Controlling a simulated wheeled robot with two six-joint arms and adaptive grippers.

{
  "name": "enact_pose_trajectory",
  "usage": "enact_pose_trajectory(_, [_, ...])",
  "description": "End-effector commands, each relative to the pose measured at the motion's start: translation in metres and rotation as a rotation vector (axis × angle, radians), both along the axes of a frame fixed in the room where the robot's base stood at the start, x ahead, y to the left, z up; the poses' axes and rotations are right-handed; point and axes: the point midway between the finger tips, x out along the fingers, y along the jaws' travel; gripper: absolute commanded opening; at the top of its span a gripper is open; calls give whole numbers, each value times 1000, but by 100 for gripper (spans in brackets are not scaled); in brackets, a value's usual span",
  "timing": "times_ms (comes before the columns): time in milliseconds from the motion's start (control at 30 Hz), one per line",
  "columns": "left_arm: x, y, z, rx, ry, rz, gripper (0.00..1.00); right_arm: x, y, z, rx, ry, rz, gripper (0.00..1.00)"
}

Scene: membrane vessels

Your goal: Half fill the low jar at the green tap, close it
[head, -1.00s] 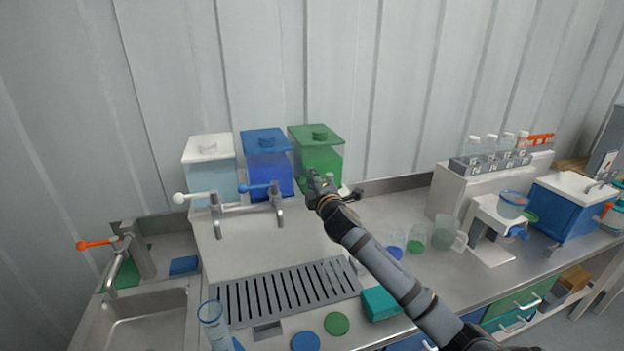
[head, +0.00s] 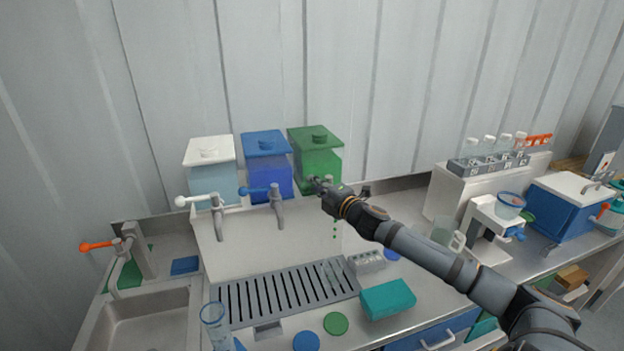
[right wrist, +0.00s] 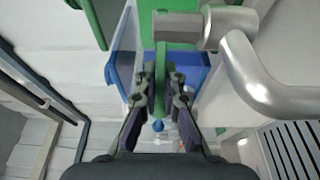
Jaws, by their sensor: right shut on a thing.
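My right gripper (head: 322,188) is at the green tap below the green tank (head: 318,157). It is shut on the green tap handle, and the wrist view shows the green handle (right wrist: 162,75) between the fingers, beside the metal spout (right wrist: 255,75). Green drops (head: 335,228) fall below the tap. A clear jar (head: 332,272) stands under them on the slotted drip tray (head: 245,300); its fill level is too faint to tell. A green disc (head: 336,323) and a blue disc (head: 306,341) lie on the counter in front. My left gripper is out of view.
The blue tap (head: 277,205) and white tap (head: 216,212) stand left of the green one. A tall clear vessel (head: 213,320) stands front left. A teal box (head: 388,299) lies right of the tray. A clear jug (head: 446,232) stands farther right.

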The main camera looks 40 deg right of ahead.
Motion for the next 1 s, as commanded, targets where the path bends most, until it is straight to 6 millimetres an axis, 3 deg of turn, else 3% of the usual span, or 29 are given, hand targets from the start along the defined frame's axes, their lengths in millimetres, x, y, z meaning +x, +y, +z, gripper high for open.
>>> enact_pose_trajectory(200, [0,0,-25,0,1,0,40,-1,-1,-5,-5,3,123,0])
enact_pose_trajectory(567, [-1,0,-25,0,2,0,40,-1,0,0,1,2,143,0])
enact_pose_trajectory(600, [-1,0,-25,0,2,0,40,-1,0,0,1,2,142,8])
enact_pose_trajectory(767, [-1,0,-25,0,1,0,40,-2,0,0,1,2,142,30])
enact_pose_trajectory(1000, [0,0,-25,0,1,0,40,-2,0,0,1,1,143,31])
